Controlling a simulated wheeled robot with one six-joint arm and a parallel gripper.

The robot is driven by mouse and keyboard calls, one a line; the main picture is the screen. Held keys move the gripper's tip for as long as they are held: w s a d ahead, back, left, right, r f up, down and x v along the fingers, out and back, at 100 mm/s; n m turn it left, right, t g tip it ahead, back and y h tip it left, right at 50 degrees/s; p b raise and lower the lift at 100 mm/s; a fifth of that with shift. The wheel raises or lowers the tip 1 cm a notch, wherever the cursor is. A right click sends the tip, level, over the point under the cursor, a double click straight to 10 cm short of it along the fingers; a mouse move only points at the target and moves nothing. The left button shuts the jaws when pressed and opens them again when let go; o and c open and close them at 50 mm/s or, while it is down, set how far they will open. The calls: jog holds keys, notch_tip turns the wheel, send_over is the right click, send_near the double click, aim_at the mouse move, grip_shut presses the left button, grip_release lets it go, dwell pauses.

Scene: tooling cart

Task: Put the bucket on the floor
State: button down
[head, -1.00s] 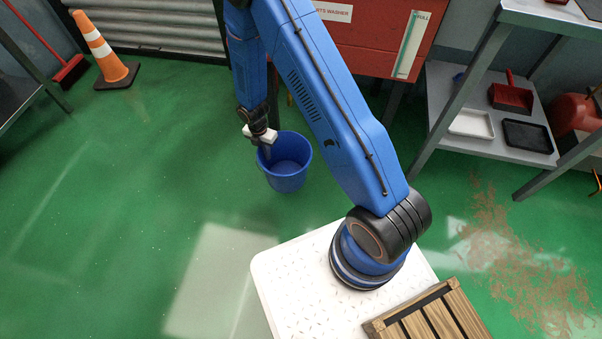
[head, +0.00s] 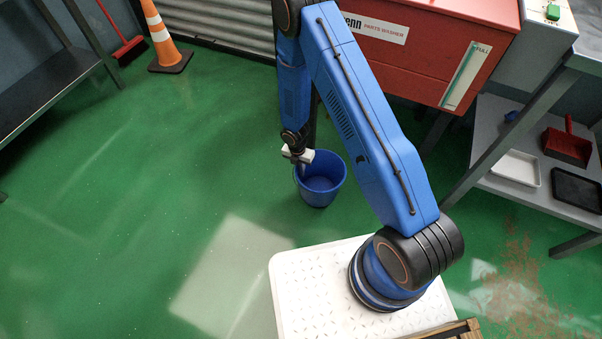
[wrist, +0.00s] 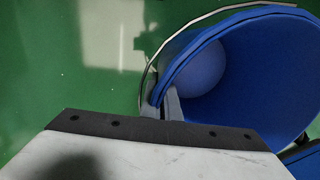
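A blue open-topped bucket (head: 320,182) is upright in the middle of the head view, over the green floor (head: 140,180). My gripper (head: 302,167) is at its upper left rim. In the wrist view the bucket (wrist: 275,75) fills the right side, its wire handle lying along the rim. My grey fingers (wrist: 163,105) sit on either side of the rim, one inside and one outside, closed on it. The bucket's underside is hidden, and I cannot tell whether it touches the floor.
A red parts washer (head: 430,45) stands behind the bucket. A grey shelf cart (head: 500,150) with trays and a red dustpan is at right. An orange cone (head: 160,40) and a red broom (head: 130,48) are at the back left. The left floor is clear.

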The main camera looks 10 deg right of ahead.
jog(key=shift+f, duration=0.8)
jog(key=c, duration=2)
grip_release()
jog(key=shift+f, duration=0.1)
jog(key=r, duration=0.8)
jog(key=a+r, duration=0.1)
jog(key=r, duration=0.3)
jog(key=shift+w+r, duration=0.15)
jog(key=shift+w, duration=0.15)
